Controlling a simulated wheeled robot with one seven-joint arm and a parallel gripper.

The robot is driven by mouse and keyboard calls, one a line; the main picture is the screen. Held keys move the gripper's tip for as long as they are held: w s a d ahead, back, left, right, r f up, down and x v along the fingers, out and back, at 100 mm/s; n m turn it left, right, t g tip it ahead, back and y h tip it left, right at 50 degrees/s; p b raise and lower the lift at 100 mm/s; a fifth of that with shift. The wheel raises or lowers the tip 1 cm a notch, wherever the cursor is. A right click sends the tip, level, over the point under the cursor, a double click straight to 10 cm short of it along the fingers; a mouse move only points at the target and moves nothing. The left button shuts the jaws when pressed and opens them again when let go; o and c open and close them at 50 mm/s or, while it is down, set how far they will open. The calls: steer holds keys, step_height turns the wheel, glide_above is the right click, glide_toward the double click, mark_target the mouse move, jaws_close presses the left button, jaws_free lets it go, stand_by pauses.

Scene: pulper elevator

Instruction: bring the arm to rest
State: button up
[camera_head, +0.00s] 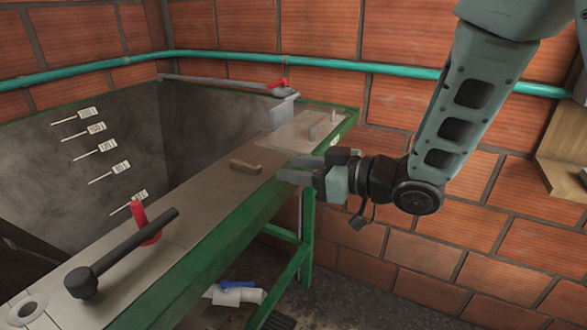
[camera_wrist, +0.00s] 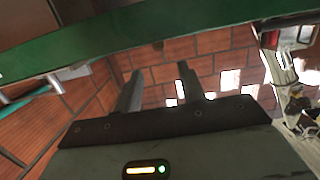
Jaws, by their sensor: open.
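My gripper (camera_head: 301,168) is at the right edge of the green-framed bench (camera_head: 215,231) in the head view, its fingers pointing left. It is open and I see nothing between the fingers. In the wrist view the two grey fingers (camera_wrist: 158,88) stand apart, with brick wall behind them and a green bench rail above. My arm reaches down from the upper right. I cannot tell how far the fingers are from the bench edge.
On the bench are a small brown block (camera_head: 245,166), a dark lever (camera_head: 122,252) by a red post (camera_head: 144,222), and upright grey plates (camera_head: 278,115). A red-handled valve (camera_head: 278,86) and teal pipe (camera_head: 330,63) run along the brick wall. A wooden shelf (camera_head: 565,160) is at right.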

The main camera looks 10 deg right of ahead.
steer(key=w+d+f+m+h, duration=0.1)
steer(key=d+f+m+h, duration=0.15)
steer(key=d+h, duration=0.35)
steer(key=w+d+f+m+h, duration=0.1)
steer(key=d+f+m+h, duration=0.15)
steer(key=d, duration=0.55)
steer(key=s+d+f+m+g+h, duration=0.2)
steer(key=s+d+m+g+h, duration=0.3)
steer(key=s+d, duration=0.45)
steer(key=s+a+r+n+g+y, duration=0.1)
steer(key=s+a+n+g, duration=0.4)
steer(key=s+a, duration=1.3)
steer(key=shift+a+r+n, duration=0.5)
steer(key=shift+a+n, duration=0.2)
steer(key=shift+n, duration=0.5)
steer(key=shift+c, duration=0.4)
